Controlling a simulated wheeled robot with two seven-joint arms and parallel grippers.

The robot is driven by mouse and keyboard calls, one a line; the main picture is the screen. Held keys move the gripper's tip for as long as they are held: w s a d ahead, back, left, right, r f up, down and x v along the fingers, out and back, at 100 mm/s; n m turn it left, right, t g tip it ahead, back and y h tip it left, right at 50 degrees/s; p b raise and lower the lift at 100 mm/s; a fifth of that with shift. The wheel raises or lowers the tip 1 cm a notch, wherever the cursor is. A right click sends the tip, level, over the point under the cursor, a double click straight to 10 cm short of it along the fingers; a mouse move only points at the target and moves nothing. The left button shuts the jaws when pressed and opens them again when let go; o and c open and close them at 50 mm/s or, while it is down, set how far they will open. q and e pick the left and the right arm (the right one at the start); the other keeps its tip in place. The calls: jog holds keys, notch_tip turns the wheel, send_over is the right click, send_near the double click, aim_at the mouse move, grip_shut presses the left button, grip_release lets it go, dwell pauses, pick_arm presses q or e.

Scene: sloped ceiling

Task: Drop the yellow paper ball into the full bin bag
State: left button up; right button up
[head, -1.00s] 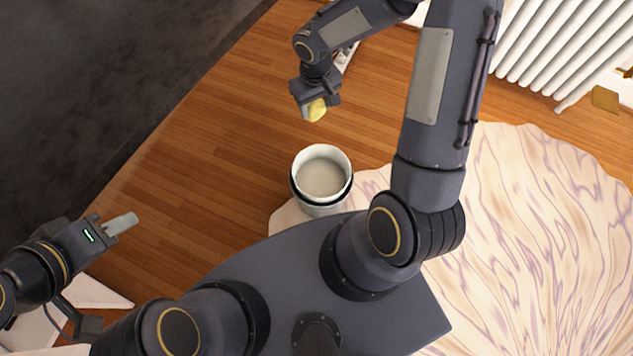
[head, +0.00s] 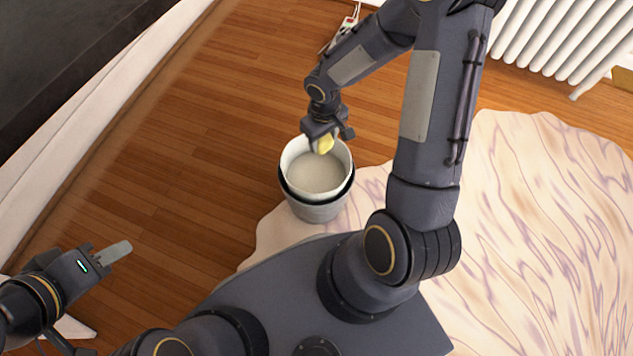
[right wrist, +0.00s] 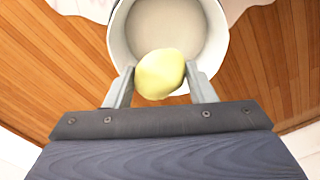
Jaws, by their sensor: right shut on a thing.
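The yellow paper ball (head: 323,144) is held in my right gripper (head: 325,141), above the far rim of the bin. In the right wrist view the ball (right wrist: 160,74) sits between both fingers of the right gripper (right wrist: 160,78). The bin bag (head: 298,153) is a pale liner in a round grey bin (head: 316,212) with a dark band, standing upright. The bag's opening faces up, with a pale beige surface inside; the bag (right wrist: 121,38) also shows beyond the ball in the right wrist view. My left gripper (head: 117,252) is at the lower left, away from the bin; its finger gap is unclear.
A pale, veined rug (head: 530,220) covers the right side and reaches the bin. A white radiator (head: 560,45) stands at the top right. A power strip (head: 346,28) lies near the top. The wooden floor (head: 200,150) left of the bin is clear.

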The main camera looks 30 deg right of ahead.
notch_tip(320, 180, down, 4)
jog(key=b, duration=0.3)
jog(key=shift+f, duration=0.25)
jog(key=o, duration=1)
jog(key=shift+r, duration=0.1)
notch_tip(320, 180, up, 8)
jog(key=p, duration=0.4)
